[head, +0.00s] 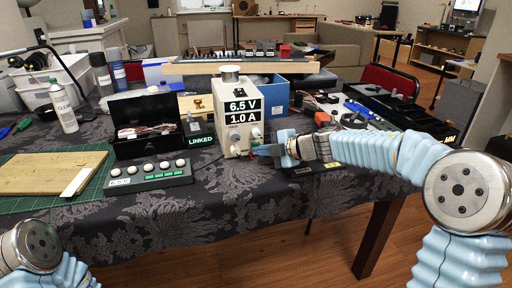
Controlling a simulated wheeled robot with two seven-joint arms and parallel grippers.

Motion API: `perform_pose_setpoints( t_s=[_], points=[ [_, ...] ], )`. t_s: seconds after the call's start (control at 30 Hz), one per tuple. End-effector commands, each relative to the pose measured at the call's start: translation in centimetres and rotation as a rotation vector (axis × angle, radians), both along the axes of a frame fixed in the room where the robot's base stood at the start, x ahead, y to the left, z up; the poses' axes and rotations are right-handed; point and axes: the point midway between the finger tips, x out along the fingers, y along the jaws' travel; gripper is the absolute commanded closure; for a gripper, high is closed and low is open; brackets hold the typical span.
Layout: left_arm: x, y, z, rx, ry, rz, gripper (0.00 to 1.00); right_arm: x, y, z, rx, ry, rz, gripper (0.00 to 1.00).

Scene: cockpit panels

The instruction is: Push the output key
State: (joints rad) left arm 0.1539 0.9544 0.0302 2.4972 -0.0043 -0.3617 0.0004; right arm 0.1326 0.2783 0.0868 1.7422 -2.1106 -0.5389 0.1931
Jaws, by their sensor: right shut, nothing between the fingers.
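A cream power supply box (239,125) stands on the cloth-covered table, with display plates reading 6.5 V and 1.0 A. Small knobs and coloured parts show low on its front face. I cannot make out which of them is the output key; the fingers cover part of the lower right of the face. My right gripper (262,150) comes in from the right, shut and empty, with its tips at the lower right of the box front. I cannot tell whether they touch it. My left gripper is out of view; only a left arm joint shows at the lower left.
A button box (150,173) with several white knobs and a black open case (147,125) stand left of the supply. A LINKED sign (202,140) is beside it. A blue box (268,96) is behind. Tools and black trays lie right. Dark cloth in front is clear.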

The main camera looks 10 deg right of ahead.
Motion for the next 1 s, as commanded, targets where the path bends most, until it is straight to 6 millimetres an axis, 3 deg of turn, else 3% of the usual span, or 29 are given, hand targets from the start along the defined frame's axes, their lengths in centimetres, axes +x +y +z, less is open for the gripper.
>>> perform_pose_setpoints(
  t_s=[0.37, 0.8, 1.0],
  points=[
    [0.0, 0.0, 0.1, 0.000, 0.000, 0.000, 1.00, -0.6, 0.0, 0.0, -0.001, -0.001, 0.000, 1.00],
    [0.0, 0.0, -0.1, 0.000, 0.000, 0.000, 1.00, -5.4, -0.2, 0.1, 0.000, 0.000, 0.000, 1.00],
    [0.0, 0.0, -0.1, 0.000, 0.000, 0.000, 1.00, -6.4, -0.2, 0.0, -0.001, -0.001, 0.000, 1.00]
  ],
)
